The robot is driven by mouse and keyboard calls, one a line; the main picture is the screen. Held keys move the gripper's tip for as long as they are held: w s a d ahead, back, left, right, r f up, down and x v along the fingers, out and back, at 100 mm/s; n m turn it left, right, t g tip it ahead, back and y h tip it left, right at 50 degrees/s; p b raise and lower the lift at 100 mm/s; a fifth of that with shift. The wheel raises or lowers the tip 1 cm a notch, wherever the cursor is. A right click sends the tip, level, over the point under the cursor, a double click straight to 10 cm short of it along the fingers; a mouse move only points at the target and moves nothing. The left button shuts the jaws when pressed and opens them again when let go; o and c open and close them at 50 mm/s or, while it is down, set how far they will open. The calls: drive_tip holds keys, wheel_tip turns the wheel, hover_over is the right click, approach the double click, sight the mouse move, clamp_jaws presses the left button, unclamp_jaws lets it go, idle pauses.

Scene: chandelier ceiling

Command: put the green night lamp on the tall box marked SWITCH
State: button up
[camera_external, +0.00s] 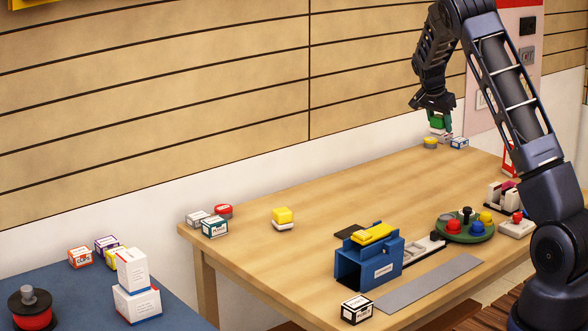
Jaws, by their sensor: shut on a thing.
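My gripper (436,108) is above the far right part of the wooden table. It is shut on the green night lamp (438,121), which has a green top and a pale lower part. The lamp hangs close above small items at the far edge; I cannot tell whether it touches them. A tall white box (132,269) stands upright on a wider white box (138,303) on the blue table at lower left. Its lettering is too small to read, so I cannot tell whether it is marked SWITCH.
The wooden table (330,205) holds a yellow-and-white lamp (283,217), a blue holder (370,265), a green round tray (450,236) and small boxes. A yellow round item (430,142) is near my gripper. The table's middle is clear. A red-black spool (32,312) stands at lower left.

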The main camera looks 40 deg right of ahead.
drive_tip(key=w+a+r+n+t, duration=0.1)
drive_tip(key=w+a, duration=0.3)
drive_tip(key=a, duration=0.4)
drive_tip(key=w+a+r+n, duration=0.1)
drive_tip(key=w+a+n, duration=0.1)
drive_tip(key=w+a, duration=0.45)
drive_tip(key=w+a+r+n+t, duration=0.1)
drive_tip(key=w+a+r, duration=0.15)
drive_tip(key=a, duration=0.75)
drive_tip(key=w+a+r+n+y, duration=0.1)
drive_tip(key=w+a+n, duration=0.1)
drive_tip(key=a, duration=1)
drive_tip(key=w+a+r+n, duration=0.2)
drive_tip(key=a, duration=1.1)
wheel_tip(320, 180, up, 8)
drive_tip(key=n+t+y, duration=0.2)
drive_tip(key=n+y, duration=0.1)
drive_tip(key=n, duration=0.5)
hover_over(126, 250)
drive_tip(key=s, duration=0.2)
drive_tip(key=f, duration=1.9)
drive_tip(key=shift+w+f, duration=0.2)
drive_tip(key=shift+f, duration=0.2)
drive_tip(key=shift+f, duration=0.1)
